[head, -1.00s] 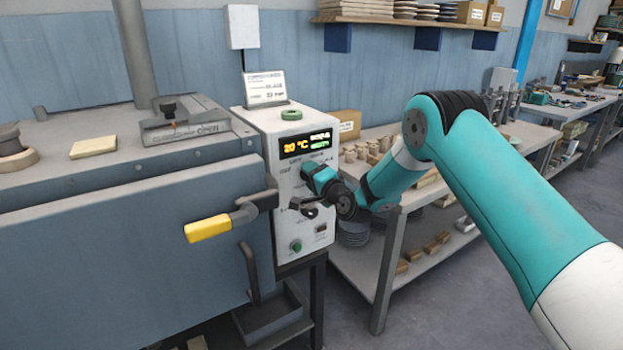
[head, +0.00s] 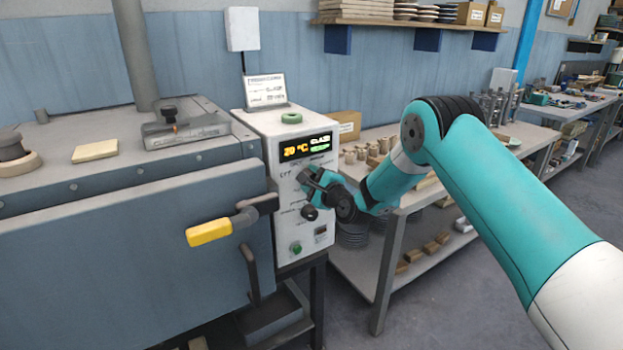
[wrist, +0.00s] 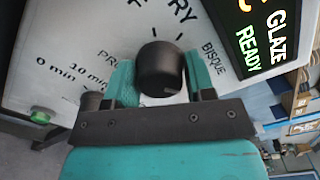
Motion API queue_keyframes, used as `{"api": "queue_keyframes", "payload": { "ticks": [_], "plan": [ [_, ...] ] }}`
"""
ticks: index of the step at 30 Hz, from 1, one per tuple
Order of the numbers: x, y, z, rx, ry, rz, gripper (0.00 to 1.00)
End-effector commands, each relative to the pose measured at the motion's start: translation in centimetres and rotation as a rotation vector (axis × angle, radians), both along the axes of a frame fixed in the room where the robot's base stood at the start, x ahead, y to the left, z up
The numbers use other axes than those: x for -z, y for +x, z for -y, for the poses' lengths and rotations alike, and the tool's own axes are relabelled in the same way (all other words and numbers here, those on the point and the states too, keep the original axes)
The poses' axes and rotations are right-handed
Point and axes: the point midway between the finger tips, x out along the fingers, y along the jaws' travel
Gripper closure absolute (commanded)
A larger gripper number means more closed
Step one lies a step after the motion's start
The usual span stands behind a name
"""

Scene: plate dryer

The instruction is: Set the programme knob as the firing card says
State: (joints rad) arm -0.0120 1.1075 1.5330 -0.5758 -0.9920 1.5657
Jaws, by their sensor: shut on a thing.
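The programme knob (wrist: 160,68) is round and dark, with DRY and BISQUE printed around it. My gripper (wrist: 160,82) is shut on it, one finger on each side; the hand looks rolled against the panel lettering. In the head view my gripper (head: 318,184) is at the white control box (head: 262,122) and hides this knob. The display (head: 306,146) shows 20 °C; in the wrist view the display (wrist: 262,35) reads GLAZE and READY. The firing card (head: 265,90) stands on top of the box; its text is too small to read.
A second dark knob (head: 309,212) and a green button (head: 296,248) are lower on the panel. A yellow-gripped door handle (head: 210,231) sticks out at left. A shelved bench (head: 400,190) stands at right.

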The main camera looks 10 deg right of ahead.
Motion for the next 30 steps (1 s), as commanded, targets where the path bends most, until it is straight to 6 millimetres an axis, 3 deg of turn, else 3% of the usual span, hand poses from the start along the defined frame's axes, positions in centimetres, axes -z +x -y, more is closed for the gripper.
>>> {"api": "queue_keyframes", "payload": {
  "ticks": [19, 20, 22, 30],
  "plan": [
    [-0.04, 0.05, 0.09, 0.002, 0.045, -0.013, 0.74],
    [-0.04, 0.05, 0.09, 0.002, 0.044, -0.013, 0.44],
    [-0.03, 0.04, 0.08, 0.002, 0.044, -0.013, 0.28],
    [0.00, -0.01, 0.03, 0.000, 0.044, -0.013, 0.25]
  ]
}}
